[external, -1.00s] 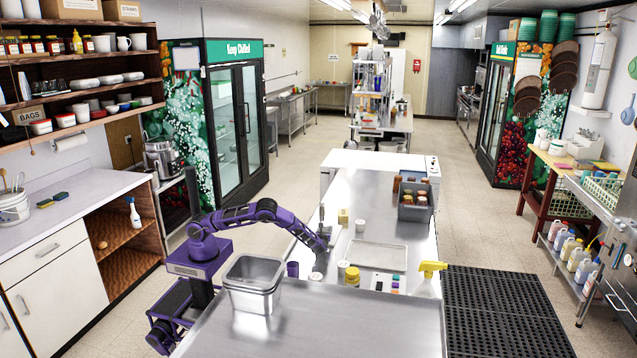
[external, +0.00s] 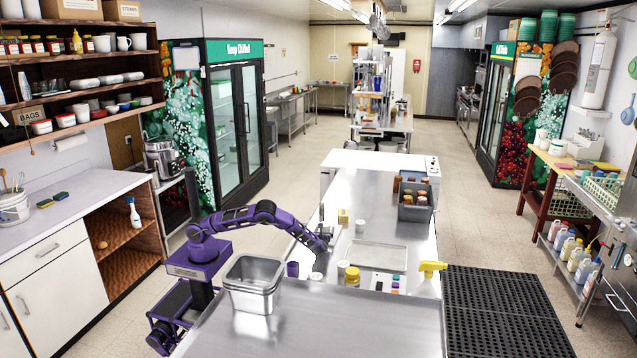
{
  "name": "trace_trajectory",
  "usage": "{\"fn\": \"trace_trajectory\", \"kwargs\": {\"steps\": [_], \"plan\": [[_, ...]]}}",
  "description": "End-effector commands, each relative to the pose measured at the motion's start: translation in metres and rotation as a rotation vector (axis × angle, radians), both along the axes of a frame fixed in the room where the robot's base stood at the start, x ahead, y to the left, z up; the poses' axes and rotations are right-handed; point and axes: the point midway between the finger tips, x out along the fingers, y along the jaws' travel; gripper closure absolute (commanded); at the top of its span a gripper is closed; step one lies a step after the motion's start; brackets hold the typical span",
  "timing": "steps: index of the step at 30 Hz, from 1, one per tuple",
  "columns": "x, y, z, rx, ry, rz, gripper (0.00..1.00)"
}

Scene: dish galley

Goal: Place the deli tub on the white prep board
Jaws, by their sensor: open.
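Several small pale tubs stand on the steel counter, and I cannot tell for sure which is the deli tub. One white tub (external: 316,277) is just below my gripper, another (external: 343,267) is right of it, and a third (external: 360,226) is farther back. A flat pale rectangular board (external: 378,256), which looks like the white prep board, lies to the right of my gripper with its top bare. My gripper (external: 323,251) is open and empty, above the counter near the white tub below it. Its fingertips are small and hard to make out.
A purple cup (external: 292,269) and a steel bin (external: 253,284) stand left of the tubs. A grey crate with jars (external: 415,213) and a yellow block (external: 343,216) are farther back.

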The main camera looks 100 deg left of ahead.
Motion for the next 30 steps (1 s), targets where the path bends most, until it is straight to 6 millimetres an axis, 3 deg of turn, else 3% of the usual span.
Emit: {"fn": "trace_trajectory", "kwargs": {"steps": [1,8,21,30], "plan": [[-0.004,-0.003,-0.017,-0.023,0.016,0.000,0.05],[-0.004,-0.003,-0.001,-0.023,0.015,0.001,0.05],[0.008,-0.094,0.012,-0.012,0.012,-0.003,0.05],[0.011,-0.120,0.017,-0.009,0.009,0.000,0.05]]}}
